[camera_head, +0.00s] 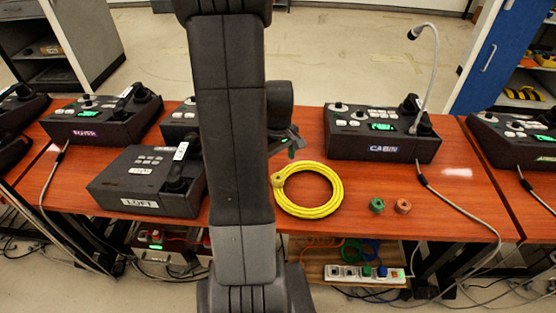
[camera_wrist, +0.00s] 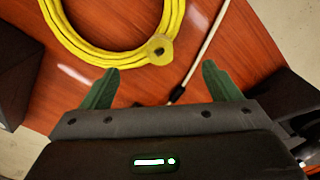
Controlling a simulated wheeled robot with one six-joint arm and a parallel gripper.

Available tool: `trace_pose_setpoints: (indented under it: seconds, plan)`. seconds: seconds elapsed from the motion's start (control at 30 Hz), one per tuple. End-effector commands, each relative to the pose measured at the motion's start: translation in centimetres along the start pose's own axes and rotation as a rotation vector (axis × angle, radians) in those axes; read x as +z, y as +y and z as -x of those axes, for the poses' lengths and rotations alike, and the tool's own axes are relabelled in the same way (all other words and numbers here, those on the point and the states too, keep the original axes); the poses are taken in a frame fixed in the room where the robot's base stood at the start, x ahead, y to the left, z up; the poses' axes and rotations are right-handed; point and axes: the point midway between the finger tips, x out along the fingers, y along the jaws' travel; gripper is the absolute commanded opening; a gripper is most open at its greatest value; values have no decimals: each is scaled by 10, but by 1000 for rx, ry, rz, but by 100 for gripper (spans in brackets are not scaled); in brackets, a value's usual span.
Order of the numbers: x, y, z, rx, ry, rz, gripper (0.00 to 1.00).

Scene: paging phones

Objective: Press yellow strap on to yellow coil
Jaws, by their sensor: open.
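A yellow coil (camera_head: 339,196) of cable lies flat on the reddish-brown table, to the right of my arm. A round yellow strap (camera_head: 277,180) with a dark centre sits on the coil's left edge. In the wrist view the coil (camera_wrist: 75,43) is at the top, and the strap (camera_wrist: 158,50) shows at its lower right, apparently resting against the ring. My gripper (camera_head: 293,146) is open and empty above the table, just behind the coil. In the wrist view its green fingers (camera_wrist: 160,69) are spread either side of the strap, without visible contact.
The CABIN phone (camera_head: 382,135) with its gooseneck microphone stands right of the coil; the LOFT phone (camera_head: 140,185) stands left of my arm. Small green (camera_head: 377,205) and orange (camera_head: 403,206) rolls sit right of the coil. A power strip (camera_head: 365,273) is below the table's front edge.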

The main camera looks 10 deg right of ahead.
Motion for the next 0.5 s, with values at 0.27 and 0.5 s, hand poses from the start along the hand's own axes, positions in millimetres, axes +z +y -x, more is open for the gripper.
trace_pose_setpoints:
  seconds: [0.27, 0.5]
  plan:
    - [0, 0, 4, 0, 0, -42, 54]
    - [0, 0, 25, 0, 0, -399, 7]
